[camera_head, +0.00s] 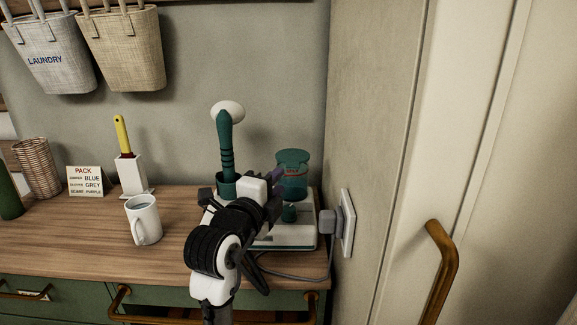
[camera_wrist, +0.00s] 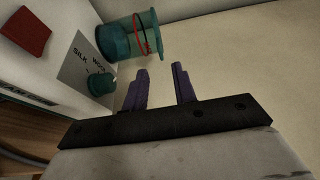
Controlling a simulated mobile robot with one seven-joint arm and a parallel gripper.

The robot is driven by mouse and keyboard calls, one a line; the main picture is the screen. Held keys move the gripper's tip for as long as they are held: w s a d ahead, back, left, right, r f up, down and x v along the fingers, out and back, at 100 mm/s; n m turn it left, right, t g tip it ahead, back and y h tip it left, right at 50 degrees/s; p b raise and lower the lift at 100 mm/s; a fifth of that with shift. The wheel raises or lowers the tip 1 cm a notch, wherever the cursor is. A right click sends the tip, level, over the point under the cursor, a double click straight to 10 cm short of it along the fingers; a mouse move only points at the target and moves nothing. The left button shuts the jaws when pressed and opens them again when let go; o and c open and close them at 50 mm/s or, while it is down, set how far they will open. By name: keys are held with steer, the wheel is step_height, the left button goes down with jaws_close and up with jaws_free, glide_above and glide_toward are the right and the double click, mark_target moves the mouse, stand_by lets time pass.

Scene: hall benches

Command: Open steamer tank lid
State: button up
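The steamer has a pale base (camera_head: 290,238) on the right of the bench, a teal upright handle (camera_head: 225,140) with a white head, and a translucent teal tank (camera_head: 293,178). A flared teal lid (camera_head: 293,157) tops the tank; I cannot tell whether it is fully closed. In the wrist view the tank (camera_wrist: 132,36) lies sideways in the picture, with a red ring mark. My gripper (camera_head: 277,176) is beside the tank in the head view. In the wrist view its purple fingers (camera_wrist: 161,76) are apart and empty, pointing past the tank. My arm hides part of the base.
A teal dial (camera_wrist: 100,84) sits by a "SILK, WOOL" label. A plug (camera_head: 330,222) and cord are at the right wall. A white mug (camera_head: 146,220), a yellow-handled brush (camera_head: 122,135) in its holder, and a card (camera_head: 86,181) stand left. The bench between is clear.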

mark_target(291, 167)
steer(key=p+x, duration=0.1)
steer(key=x, duration=0.6)
steer(key=shift+w, duration=0.2)
jaws_close()
